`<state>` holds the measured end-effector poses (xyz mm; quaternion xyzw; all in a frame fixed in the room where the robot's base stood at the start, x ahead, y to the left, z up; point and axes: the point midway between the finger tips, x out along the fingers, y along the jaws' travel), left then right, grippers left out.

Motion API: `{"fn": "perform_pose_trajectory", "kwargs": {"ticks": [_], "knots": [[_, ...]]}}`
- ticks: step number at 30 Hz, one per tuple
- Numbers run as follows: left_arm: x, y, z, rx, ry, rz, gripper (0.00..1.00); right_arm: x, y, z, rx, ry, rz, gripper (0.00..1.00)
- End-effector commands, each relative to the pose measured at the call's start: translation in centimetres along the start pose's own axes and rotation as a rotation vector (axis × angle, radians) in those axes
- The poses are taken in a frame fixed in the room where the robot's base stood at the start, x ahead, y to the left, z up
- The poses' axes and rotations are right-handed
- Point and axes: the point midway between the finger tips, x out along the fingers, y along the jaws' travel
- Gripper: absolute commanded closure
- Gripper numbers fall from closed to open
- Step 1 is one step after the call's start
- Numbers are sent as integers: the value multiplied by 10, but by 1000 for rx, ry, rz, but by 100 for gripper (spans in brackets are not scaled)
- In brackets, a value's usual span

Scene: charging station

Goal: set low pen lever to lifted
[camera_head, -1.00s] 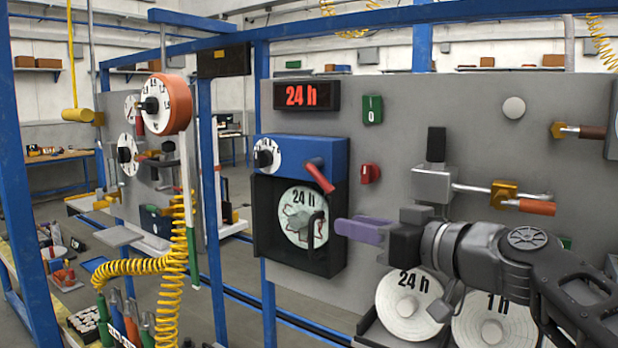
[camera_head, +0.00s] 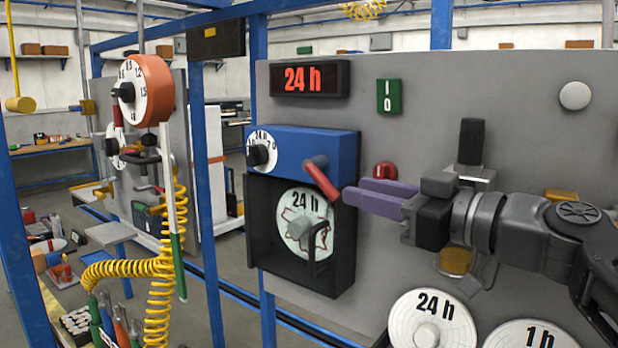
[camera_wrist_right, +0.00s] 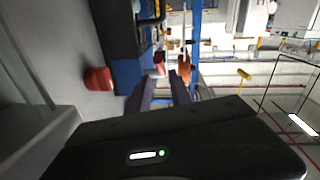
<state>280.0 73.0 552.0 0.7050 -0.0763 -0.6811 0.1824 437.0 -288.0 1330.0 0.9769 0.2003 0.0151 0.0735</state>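A chart recorder with a blue top (camera_head: 292,146) and an open black lower box stands on the grey panel in the head view. A red lever (camera_head: 321,180) on its front slopes down to the right; it also shows in the wrist view (camera_wrist_right: 160,62). A black hooked bar (camera_head: 318,245) crosses the paper disc in the box. I cannot tell which of these is the low pen lever. My right gripper (camera_head: 352,190) has purple fingers, apart and empty, with tips close to the red lever's end. Contact cannot be told. My left gripper is not in view.
A red knob (camera_head: 384,172) sits on the panel just behind my right fingers. A green switch (camera_head: 389,96) and a 24 h display (camera_head: 310,79) are above. Spare chart discs (camera_head: 432,318) lie below. A blue post (camera_head: 207,200) stands left of the recorder.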

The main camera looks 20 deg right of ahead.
Motion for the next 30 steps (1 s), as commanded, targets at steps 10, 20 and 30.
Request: {"fn": "perform_pose_trajectory", "kwargs": {"ticks": [10, 20, 30], "knots": [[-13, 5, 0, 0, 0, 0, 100, 50, 0, -2, 3, -3, -3, 75], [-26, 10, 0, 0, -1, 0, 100, 106, 0, -1, 3, -1, 0, 75], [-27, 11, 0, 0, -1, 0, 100, 117, 0, 0, 2, 0, 2, 75]]}}
